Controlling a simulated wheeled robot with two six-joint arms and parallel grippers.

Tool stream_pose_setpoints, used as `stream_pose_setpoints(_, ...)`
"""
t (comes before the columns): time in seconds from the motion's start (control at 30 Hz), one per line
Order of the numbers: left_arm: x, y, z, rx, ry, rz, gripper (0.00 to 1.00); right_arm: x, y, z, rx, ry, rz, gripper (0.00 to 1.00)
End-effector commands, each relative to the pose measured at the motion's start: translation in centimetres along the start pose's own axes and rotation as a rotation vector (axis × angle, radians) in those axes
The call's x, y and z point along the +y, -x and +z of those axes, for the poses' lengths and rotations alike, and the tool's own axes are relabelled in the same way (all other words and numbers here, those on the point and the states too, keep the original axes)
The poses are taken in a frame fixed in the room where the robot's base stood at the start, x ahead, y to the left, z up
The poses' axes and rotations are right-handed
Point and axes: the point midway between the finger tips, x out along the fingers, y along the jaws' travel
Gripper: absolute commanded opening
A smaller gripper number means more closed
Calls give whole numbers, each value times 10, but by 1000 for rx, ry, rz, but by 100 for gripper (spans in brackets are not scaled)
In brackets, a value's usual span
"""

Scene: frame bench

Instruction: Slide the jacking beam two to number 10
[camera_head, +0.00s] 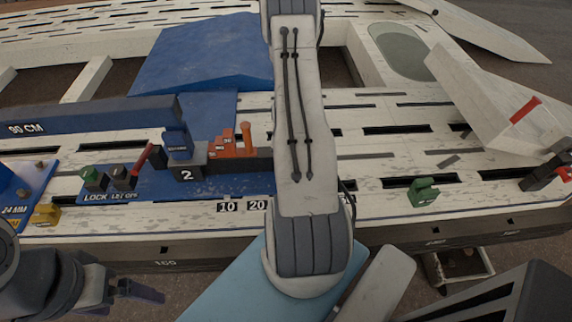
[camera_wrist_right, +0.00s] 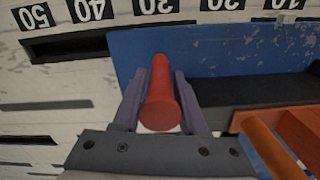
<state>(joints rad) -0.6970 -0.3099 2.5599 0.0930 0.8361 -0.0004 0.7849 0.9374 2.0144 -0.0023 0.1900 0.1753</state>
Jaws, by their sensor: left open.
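A dark beam with a block marked 2 (camera_head: 187,174) lies on the blue strip of the bench. Its bar runs right until my right arm hides it. The number 10 plate (camera_head: 227,207) is on the bench's front edge, right of the block. In the right wrist view, my right gripper (camera_wrist_right: 160,85) has its fingers close against both sides of an upright red handle (camera_wrist_right: 163,95), at the bar's end near the 20 and 30 plates. In the head view my right arm hides the handle and gripper. My left gripper (camera_head: 145,292) is open and empty, low at the left.
An orange clamp (camera_head: 238,146) stands by the bar; it also shows in the right wrist view (camera_wrist_right: 270,140). A long 90 CM beam (camera_head: 80,117) lies behind. A green block (camera_head: 423,192) and a red-handled tool (camera_head: 525,108) are at the right. Slots cut the pale bench.

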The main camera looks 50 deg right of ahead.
Motion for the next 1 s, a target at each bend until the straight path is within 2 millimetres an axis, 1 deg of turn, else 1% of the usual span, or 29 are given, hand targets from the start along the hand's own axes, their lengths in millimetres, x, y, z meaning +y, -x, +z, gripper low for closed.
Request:
stream_pose_setpoints(0.03, 0, 0, 0, 0, 0, 0, 94, -5, 0, 1, 1, 9, -1, 46)
stream_pose_setpoints(0.07, 0, 0, 0, 0, 0, 0, 94, -6, 0, 1, 1, 9, -1, 57)
stream_pose_setpoints(0.1, 0, 0, 0, 0, 0, 0, 94, -5, 0, 1, 1, 8, -1, 62)
stream_pose_setpoints(0.43, 0, 0, 0, 0, 0, 0, 94, 0, 0, 0, 0, 1, -1, 62)
stream_pose_setpoints(0.53, 0, 2, 0, 0, 0, 0, 94, 0, 7, -1, 1, 2, -1, 62)
stream_pose_setpoints(0.67, 1, 9, 0, 0, 0, 0, 94, -1, 27, -1, 4, 3, -1, 62)
stream_pose_setpoints(0.8, 1, 17, -1, 0, 0, 0, 94, -2, 57, -1, 4, 4, -1, 62)
stream_pose_setpoints(0.9, 2, 22, -1, 0, 0, 0, 94, -2, 76, 0, 3, 4, -1, 62)
stream_pose_setpoints(1.0, 2, 25, -1, 0, 0, 0, 94, -2, 90, 0, 2, 4, -1, 62)
